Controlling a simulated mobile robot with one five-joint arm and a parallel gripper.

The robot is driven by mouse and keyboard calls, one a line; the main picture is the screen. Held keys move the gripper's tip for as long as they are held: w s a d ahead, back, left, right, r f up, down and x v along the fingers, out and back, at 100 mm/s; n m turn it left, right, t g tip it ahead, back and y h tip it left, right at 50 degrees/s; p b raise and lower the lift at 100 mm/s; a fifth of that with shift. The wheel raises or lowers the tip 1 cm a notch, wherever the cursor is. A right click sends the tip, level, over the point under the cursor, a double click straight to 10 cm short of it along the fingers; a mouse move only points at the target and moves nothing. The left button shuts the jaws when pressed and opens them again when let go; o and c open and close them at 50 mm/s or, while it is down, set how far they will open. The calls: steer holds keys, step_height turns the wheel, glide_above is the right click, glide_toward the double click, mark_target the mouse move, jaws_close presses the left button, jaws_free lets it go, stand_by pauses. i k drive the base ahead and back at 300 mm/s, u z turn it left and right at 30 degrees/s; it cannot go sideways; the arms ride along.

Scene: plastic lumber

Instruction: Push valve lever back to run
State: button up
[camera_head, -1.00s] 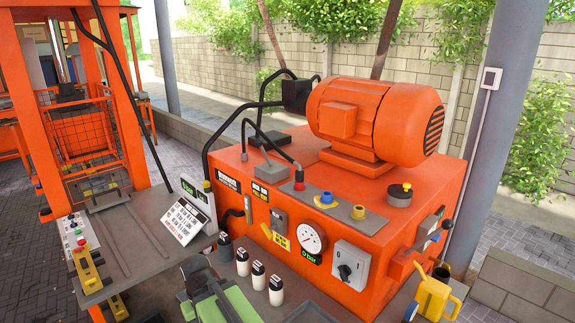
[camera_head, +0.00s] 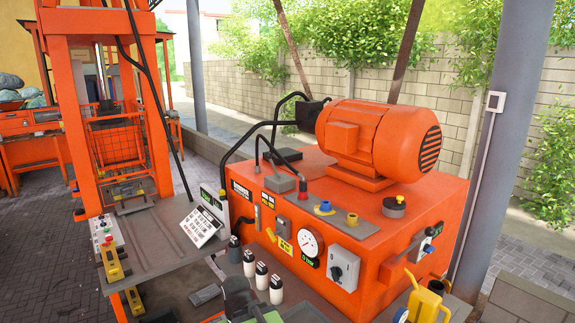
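The orange power unit (camera_head: 365,215) stands right of centre with a motor on top. A slim grey handle (camera_head: 258,217) also shows on the front face. I cannot tell either one's set position. A dark part with green beside it, probably my arm, shows at the bottom edge. My gripper's fingers cannot be made out.
A yellow can (camera_head: 426,302) stands at the lower right. An orange press frame (camera_head: 70,110) rises at the left.

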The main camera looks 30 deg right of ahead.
mark_target(268, 156)
steer(key=z, duration=0.55)
steer(key=i, duration=1)
